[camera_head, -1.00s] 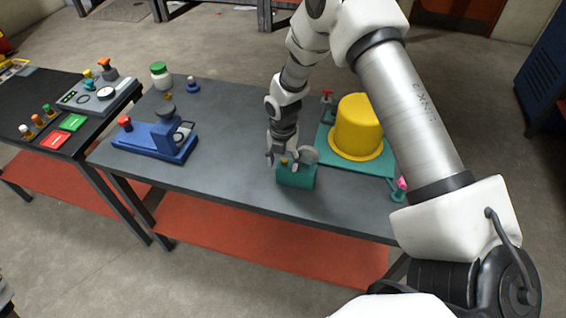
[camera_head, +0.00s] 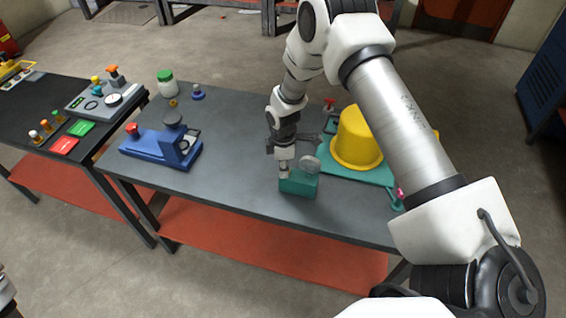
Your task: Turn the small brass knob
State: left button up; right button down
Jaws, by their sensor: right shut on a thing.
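A small teal box (camera_head: 299,188) stands near the front edge of the grey table, with a round grey disc (camera_head: 310,164) upright at its top. My right gripper (camera_head: 284,171) points down at the left part of the box's top. Its fingers are closed around the small brass knob there, and they hide the knob now. My left gripper is not in view.
A teal base with a yellow bucket-shaped part (camera_head: 356,139) stands right of the box. A blue device (camera_head: 160,147), a green-lidded jar (camera_head: 166,82) and a small blue knobbed piece (camera_head: 198,92) are on the left. The table's middle is clear.

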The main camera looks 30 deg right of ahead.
jog(key=c, duration=0.8)
grip_release()
notch_tip(320, 180, up, 8)
jog(key=p, duration=0.5)
jog(key=s+a+f+m, duration=0.3)
jog(key=s+f, duration=0.1)
jog(key=s, duration=0.2)
jog(key=s+a+f+m, duration=0.3)
jog(key=s+f, duration=0.1)
jog(key=s, duration=0.2)
jog(key=s+a+f+m, duration=0.15)
jog(key=s+m, duration=0.55)
jog(key=s, duration=1.1)
jog(key=f+b, duration=0.7)
jog(key=w+f+b, duration=0.1)
jog(key=f+b, duration=0.3)
jog(key=shift+a+f, duration=0.15)
